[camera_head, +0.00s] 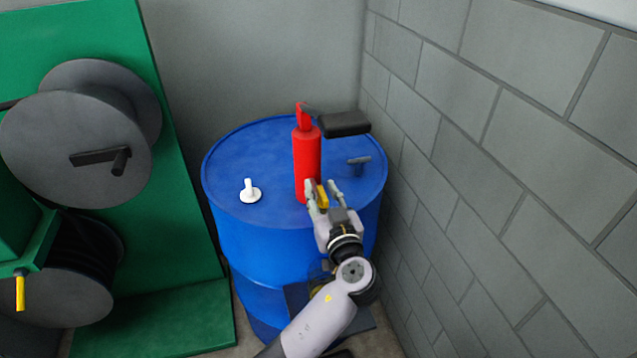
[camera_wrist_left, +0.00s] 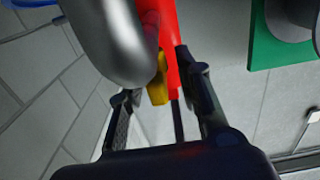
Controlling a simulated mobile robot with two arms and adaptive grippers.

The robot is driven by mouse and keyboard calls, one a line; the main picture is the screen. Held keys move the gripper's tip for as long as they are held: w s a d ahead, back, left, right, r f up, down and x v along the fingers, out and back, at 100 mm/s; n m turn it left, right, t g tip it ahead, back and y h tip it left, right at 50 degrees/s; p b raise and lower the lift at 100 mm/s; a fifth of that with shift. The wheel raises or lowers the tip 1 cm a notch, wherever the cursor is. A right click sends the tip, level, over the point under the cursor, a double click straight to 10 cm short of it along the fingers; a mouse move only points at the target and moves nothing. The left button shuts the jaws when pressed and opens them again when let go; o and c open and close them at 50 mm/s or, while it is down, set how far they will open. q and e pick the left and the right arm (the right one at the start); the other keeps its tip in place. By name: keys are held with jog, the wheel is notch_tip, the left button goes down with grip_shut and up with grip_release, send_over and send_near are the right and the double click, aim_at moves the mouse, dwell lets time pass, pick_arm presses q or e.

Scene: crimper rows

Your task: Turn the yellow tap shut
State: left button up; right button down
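The yellow tap (camera_head: 322,197) shows as a small yellow piece between the fingers of my left gripper (camera_head: 322,187), in front of a red cylinder (camera_head: 306,160) on a blue drum. In the left wrist view the yellow piece (camera_wrist_left: 158,84) lies between the two dark fingers (camera_wrist_left: 162,95), with gaps visible beside it. The left gripper looks open around it, not closed on it. A rounded silver body (camera_wrist_left: 105,40) covers part of the view there, so the tap's base and its turn are hidden. My right gripper is not in view.
A black block (camera_head: 345,123) juts from the red cylinder's top. A grey block wall (camera_head: 480,150) stands close on the right; a green frame with reels (camera_head: 75,135) stands left.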

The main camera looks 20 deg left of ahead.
pick_arm(q)
jog(key=shift+s+d, duration=0.1)
jog(key=shift+s, duration=0.05)
jog(key=shift+c, duration=0.2)
grip_shut()
